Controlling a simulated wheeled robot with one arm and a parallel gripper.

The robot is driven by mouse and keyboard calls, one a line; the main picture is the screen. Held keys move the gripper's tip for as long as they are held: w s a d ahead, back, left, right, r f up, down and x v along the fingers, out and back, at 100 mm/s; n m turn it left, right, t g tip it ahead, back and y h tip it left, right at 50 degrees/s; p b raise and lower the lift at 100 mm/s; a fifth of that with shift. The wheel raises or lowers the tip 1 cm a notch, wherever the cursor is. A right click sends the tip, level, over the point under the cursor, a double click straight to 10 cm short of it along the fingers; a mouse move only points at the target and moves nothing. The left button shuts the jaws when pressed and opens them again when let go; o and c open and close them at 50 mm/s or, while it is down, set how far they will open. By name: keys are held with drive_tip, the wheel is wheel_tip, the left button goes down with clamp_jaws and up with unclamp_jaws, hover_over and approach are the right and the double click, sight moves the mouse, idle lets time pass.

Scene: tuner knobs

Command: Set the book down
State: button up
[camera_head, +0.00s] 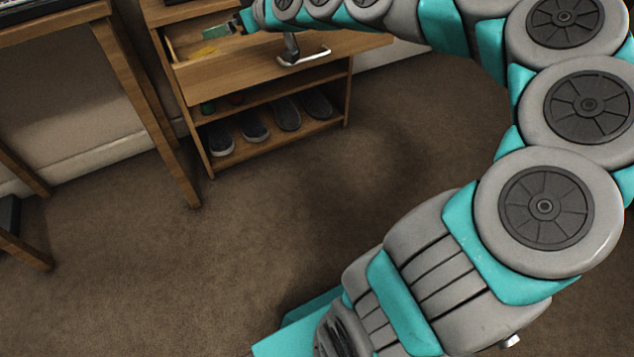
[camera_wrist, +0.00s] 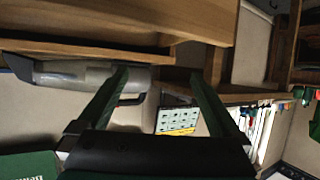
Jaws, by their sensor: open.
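My gripper (camera_wrist: 160,76) is open, its two green fingers apart with nothing held between them. In the head view my gripper (camera_head: 228,27) is at the top left, over the pulled-out drawer (camera_head: 240,72) of a wooden cabinet. I cannot tell for sure which thing is the task's book. A dark green flat thing with white lettering, perhaps a book (camera_wrist: 25,165), shows at the lower left of the wrist view, apart from the fingertips. A yellow and pale panel with dark squares (camera_wrist: 178,121) shows beyond the fingers. A row of upright books (camera_wrist: 262,128) is at the right.
A small yellow thing (camera_head: 203,52) lies in the drawer. Several dark shoes (camera_head: 255,126) stand on the shelf below. A wooden table (camera_head: 130,85) is at the left. A grey rounded thing (camera_wrist: 65,74) lies near the left finger. The brown carpet (camera_head: 330,180) is clear.

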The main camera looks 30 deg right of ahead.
drive_tip(key=s+a+f+g+h, duration=0.1)
drive_tip(key=s+a+f+g, duration=0.25)
drive_tip(key=s, duration=0.35)
drive_tip(key=s+a+f+g, duration=0.2)
drive_tip(key=s+a+f, duration=0.2)
drive_tip(key=s, duration=0.3)
drive_tip(key=s+d+f+m+g+h, duration=0.1)
drive_tip(key=s+f+g, duration=0.1)
drive_tip(key=s, duration=0.7)
drive_tip(key=s+d+f+m+g+h, duration=0.2)
drive_tip(key=s+f+g, duration=0.1)
drive_tip(key=s, duration=0.7)
drive_tip(key=s+d+f+m+g+h, duration=0.1)
drive_tip(key=s+d+f+g, duration=0.1)
drive_tip(key=s, duration=0.8)
drive_tip(key=shift+d+f+m+g, duration=0.15)
drive_tip(key=shift+f+m+g, duration=0.15)
drive_tip(key=shift+f+g, duration=0.45)
drive_tip(key=shift+c, duration=0.4)
